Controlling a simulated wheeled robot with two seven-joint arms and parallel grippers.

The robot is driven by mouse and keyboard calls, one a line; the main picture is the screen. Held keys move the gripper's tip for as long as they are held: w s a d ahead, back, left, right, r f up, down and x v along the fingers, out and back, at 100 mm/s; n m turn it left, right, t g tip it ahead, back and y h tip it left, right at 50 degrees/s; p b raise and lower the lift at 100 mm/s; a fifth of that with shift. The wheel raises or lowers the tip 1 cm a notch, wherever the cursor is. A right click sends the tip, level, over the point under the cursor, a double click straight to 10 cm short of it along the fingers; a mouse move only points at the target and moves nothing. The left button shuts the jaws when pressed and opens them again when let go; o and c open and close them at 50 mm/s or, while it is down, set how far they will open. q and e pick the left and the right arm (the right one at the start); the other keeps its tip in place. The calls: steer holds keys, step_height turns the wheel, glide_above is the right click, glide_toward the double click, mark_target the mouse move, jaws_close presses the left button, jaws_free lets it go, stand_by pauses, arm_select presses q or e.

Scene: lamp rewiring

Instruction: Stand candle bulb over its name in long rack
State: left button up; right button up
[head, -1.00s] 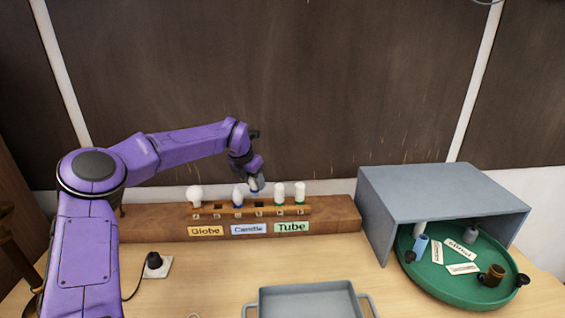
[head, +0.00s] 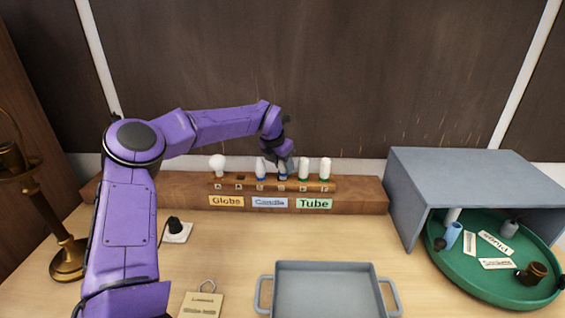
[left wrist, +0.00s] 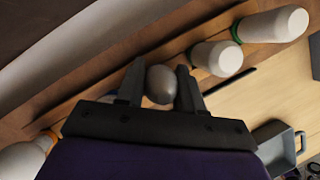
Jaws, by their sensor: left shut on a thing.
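The long rack (head: 366,193) is a wooden block at the back of the table, with Globe, Candle (head: 269,202) and Tube labels on its front. My left gripper (head: 284,165) is over the rack, shut on a candle bulb (head: 283,177) with a blue collar. The bulb is upright at the slot right of another blue-collared bulb (head: 261,169), above the Candle label's right end. Its base is at or just above the slot; I cannot tell if it is seated. In the left wrist view the held bulb (left wrist: 161,85) shows grey between the fingers. My right gripper is not in view.
A globe bulb (head: 217,164) stands at the rack's left, two green-collared tube bulbs (head: 303,168) close to the gripper's right. A grey tray (head: 323,290) is in front. A grey shelter (head: 460,170) covers part of a green round tray (head: 470,285) at right. A brass lamp stands left.

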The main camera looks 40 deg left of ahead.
arm_select(q)
steer(key=shift+s+f+b, duration=0.35)
steer(key=shift+s+f, duration=0.1)
steer(key=shift+s, duration=0.15)
steer(key=shift+w+f, duration=0.3)
steer(key=shift+w, duration=0.1)
steer(key=shift+s+r, duration=0.1)
steer(key=shift+s, duration=0.05)
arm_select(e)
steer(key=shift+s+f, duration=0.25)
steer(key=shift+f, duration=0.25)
arm_select(q)
steer(key=shift+s, duration=0.1)
steer(key=shift+f, duration=0.2)
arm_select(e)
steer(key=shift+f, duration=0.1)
arm_select(q)
steer(key=o, duration=1.1)
